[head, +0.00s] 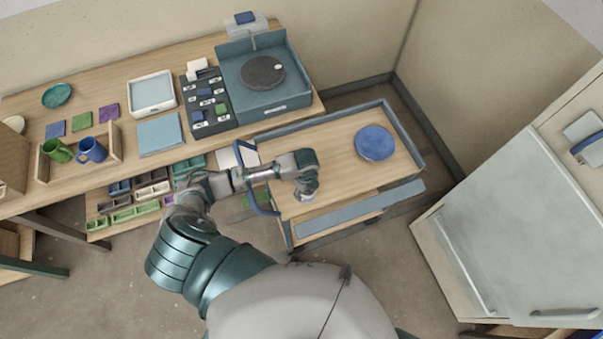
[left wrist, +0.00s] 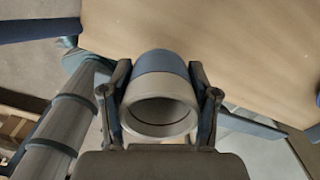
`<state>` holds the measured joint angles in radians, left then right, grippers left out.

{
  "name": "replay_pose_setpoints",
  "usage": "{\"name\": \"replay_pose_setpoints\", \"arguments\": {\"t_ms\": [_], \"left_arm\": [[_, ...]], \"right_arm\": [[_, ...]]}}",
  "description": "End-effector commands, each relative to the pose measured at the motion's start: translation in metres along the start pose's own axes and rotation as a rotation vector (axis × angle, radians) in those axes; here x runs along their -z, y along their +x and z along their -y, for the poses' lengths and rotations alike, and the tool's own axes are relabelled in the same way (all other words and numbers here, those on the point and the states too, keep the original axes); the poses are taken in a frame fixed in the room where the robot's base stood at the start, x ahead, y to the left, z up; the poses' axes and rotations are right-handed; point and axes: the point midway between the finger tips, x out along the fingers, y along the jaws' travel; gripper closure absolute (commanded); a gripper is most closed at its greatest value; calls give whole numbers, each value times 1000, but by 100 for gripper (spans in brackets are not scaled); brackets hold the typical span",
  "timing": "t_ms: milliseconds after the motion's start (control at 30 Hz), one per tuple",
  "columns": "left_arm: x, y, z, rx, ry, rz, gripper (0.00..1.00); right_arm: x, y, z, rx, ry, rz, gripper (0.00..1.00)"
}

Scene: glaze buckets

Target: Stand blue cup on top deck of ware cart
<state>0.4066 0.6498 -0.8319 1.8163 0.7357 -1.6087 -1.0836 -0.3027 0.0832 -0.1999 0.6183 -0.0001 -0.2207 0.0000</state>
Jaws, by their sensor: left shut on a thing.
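The ware cart (head: 335,150) has a wooden top deck with a grey-blue raised rim and a blue handle at its left end. My left gripper (head: 306,190) is over the front left part of the deck. It is shut on the blue cup (left wrist: 162,88), which shows a blue band and a pale rim in the left wrist view, its open mouth facing the camera. In the head view, the cup is mostly hidden by the gripper. I cannot tell whether it touches the deck. My right gripper is not in view.
A blue plate (head: 375,143) lies on the deck's right part, with bare wood between it and my gripper. On the bench at left stand a green mug (head: 57,151), a blue mug (head: 92,150) and a wheel unit (head: 262,75). A pale cabinet (head: 510,220) is at right.

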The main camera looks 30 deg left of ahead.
Motion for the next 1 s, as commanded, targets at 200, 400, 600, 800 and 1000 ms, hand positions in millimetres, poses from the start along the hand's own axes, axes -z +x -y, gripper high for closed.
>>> {"name": "replay_pose_setpoints", "arguments": {"t_ms": [200, 400, 600, 800, 1000], "left_arm": [[-48, 2, 18, -2, -3, 7, 82], [-66, 4, 24, -1, 0, 7, 82], [-72, 29, 21, -3, -1, 0, 82], [-76, 42, 22, 2, 1, -1, 82], [-72, 41, 22, 0, 0, 2, 15]], "right_arm": [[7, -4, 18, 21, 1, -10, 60], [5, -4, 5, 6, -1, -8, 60], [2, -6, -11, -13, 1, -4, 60], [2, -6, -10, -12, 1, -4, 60], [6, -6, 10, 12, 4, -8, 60]]}}
